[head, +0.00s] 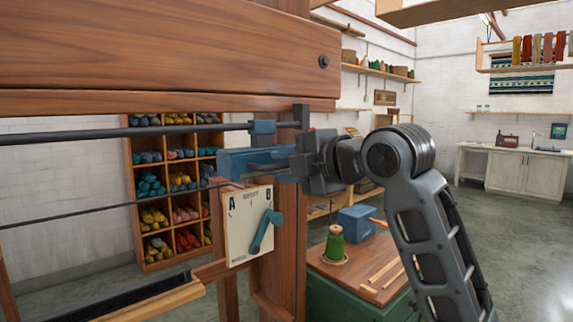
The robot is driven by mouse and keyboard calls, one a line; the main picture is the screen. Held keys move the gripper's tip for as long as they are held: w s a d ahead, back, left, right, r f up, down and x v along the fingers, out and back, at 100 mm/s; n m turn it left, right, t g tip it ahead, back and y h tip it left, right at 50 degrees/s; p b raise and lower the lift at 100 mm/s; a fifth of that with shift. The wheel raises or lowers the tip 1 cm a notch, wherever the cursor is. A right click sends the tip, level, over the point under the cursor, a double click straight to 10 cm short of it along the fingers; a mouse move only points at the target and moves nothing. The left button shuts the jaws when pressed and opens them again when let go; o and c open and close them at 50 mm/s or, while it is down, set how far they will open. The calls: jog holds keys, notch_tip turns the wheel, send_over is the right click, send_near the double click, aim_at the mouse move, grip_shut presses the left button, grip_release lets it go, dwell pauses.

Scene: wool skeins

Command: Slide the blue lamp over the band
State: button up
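A blue block-shaped housing, which looks like the blue lamp (238,163), is at the wooden frame in the head view, just below the upper dark rail (130,134). A smaller blue piece (263,128) sits at the right end of that rail. My gripper (291,164) reaches in from the right and is at the right end of the lamp. Its fingertips overlap the blue parts, so I cannot tell whether they grip the lamp or only touch it. I cannot make out the band for certain.
A panel (240,244) marked A and B with a teal lever (265,231) is below the lamp. A thick wooden beam (170,50) runs above. A green cone (335,241) and a blue box (356,221) stand on a workbench (323,263). A yarn shelf (130,215) is behind.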

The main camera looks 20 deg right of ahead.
grip_shut()
dwell(0.3)
